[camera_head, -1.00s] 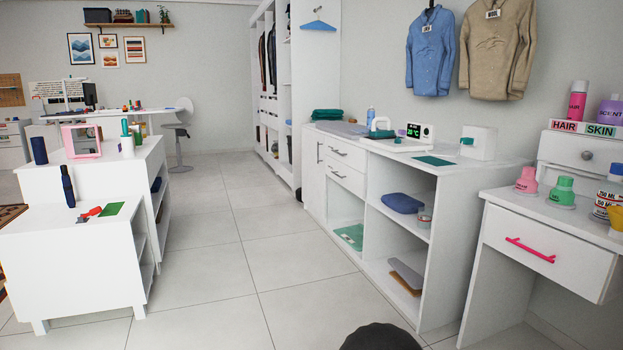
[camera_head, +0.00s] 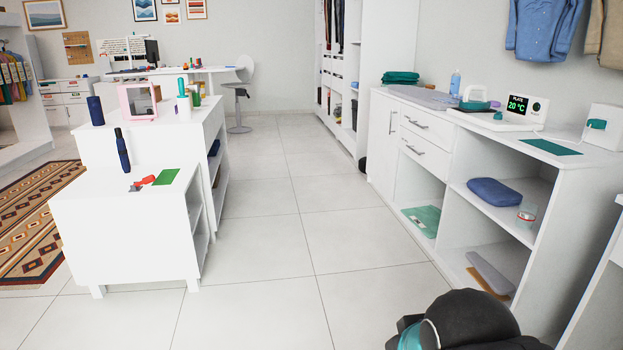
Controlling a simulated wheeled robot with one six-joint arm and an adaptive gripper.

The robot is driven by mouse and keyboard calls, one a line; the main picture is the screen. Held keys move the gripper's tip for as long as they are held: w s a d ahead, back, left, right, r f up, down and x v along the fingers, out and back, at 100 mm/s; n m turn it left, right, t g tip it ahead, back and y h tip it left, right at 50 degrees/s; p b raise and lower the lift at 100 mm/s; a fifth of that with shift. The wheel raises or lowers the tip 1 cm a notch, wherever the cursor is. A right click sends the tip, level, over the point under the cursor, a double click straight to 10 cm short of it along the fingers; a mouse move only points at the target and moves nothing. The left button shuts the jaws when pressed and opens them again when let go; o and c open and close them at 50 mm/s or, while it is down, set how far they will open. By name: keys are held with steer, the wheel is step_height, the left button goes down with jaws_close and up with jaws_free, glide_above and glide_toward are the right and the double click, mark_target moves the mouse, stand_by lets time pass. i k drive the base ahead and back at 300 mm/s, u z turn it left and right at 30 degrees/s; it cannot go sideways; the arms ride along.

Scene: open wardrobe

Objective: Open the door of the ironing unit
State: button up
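The ironing unit (camera_head: 566,212) is a long white cabinet along the right wall. Its door (camera_head: 382,146) is a narrow white panel at the far left end, with a vertical metal handle (camera_head: 391,122). The door looks shut. Two drawers with metal handles, an upper one (camera_head: 429,124) and a lower one (camera_head: 426,169), sit to the right of the door. An iron (camera_head: 474,97) and a display reading 20 °C (camera_head: 518,104) stand on top. My gripper is not in view; only a dark, rounded part of my arm with a teal ring shows at the bottom right.
A white island (camera_head: 124,246) with bottles and small items on it stands at the left. Clear tiled floor (camera_head: 305,220) runs between it and the ironing unit. A tall open wardrobe (camera_head: 378,50) stands beyond the unit. A patterned rug (camera_head: 30,225) lies at far left.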

mark_target(384, 112)
steer(key=z, duration=0.15)
steer(key=i, duration=4.2)
steer(key=u, duration=0.15)
